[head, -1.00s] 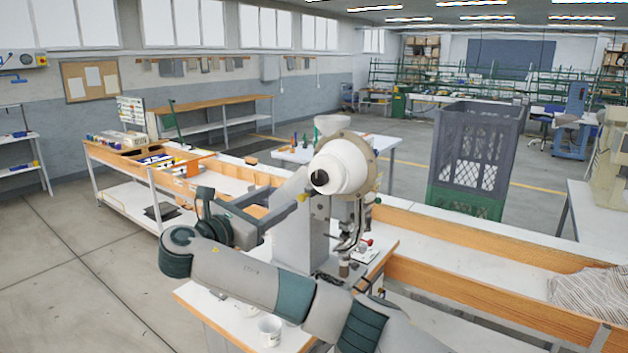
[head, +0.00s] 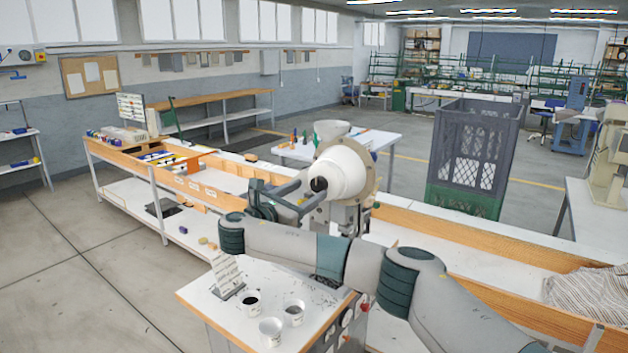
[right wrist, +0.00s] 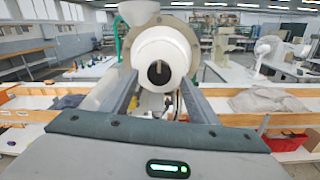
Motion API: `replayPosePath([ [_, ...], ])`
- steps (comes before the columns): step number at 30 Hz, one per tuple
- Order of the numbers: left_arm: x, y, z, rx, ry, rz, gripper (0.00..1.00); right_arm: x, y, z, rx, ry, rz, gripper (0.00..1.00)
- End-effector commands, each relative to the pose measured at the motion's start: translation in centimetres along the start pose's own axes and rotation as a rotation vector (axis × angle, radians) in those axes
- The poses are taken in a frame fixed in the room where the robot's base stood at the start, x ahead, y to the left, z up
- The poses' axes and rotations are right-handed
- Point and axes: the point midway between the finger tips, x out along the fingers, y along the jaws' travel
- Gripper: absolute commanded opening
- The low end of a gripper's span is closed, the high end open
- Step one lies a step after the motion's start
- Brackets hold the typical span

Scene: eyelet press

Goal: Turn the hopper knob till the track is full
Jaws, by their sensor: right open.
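The hopper is a white rounded drum (head: 345,168) on a tan round plate, with a dark knob (head: 318,184) at its front centre. In the right wrist view the knob (right wrist: 158,73) faces me with a light bar or slot in it. My right gripper (head: 312,191) is open, its two fingers pointing at the drum. In the right wrist view the fingers stand on either side of the knob and look apart from it; I cannot tell the depth. The track is hidden behind my right arm and the drum. My left gripper is not in view.
A white funnel (head: 331,131) sits above the drum. On the press table (head: 225,300) in front are several cups, one with dark contents (head: 251,303), and a tilted printed card (head: 227,271). A long wood-edged bench runs behind. A grey crate (head: 478,150) stands farther back.

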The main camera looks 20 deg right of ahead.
Motion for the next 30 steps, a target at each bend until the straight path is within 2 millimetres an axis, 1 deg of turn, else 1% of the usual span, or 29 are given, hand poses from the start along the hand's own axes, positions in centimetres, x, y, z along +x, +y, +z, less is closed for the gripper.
replayPosePath([
  [1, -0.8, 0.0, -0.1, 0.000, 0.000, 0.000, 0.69, 0.9, 0.0, 0.4, -0.003, -0.001, -0.003, 0.54],
  [3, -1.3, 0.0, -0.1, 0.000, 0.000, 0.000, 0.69, 1.8, 0.0, 0.3, -0.002, -0.001, -0.002, 0.54],
  [9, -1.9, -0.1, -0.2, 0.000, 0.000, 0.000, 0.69, 3.6, 0.0, 0.1, -0.001, 0.001, -0.001, 0.54],
  [13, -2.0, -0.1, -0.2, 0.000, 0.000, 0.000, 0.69, 4.1, 0.0, 0.0, 0.000, 0.001, 0.001, 0.54],
  [21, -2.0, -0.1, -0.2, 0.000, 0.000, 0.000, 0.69, 4.1, 0.0, -0.1, 0.000, 0.001, 0.001, 0.54],
  [26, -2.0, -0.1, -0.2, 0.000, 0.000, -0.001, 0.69, 4.1, 0.0, -0.1, 0.000, 0.001, 0.001, 0.16],
  [27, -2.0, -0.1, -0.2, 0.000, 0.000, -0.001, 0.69, 4.1, 0.0, -0.1, 0.000, 0.001, 0.001, 0.13],
  [30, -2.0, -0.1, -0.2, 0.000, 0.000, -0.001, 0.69, 4.1, 0.0, -0.1, 0.000, 0.001, 0.001, 0.13],
])
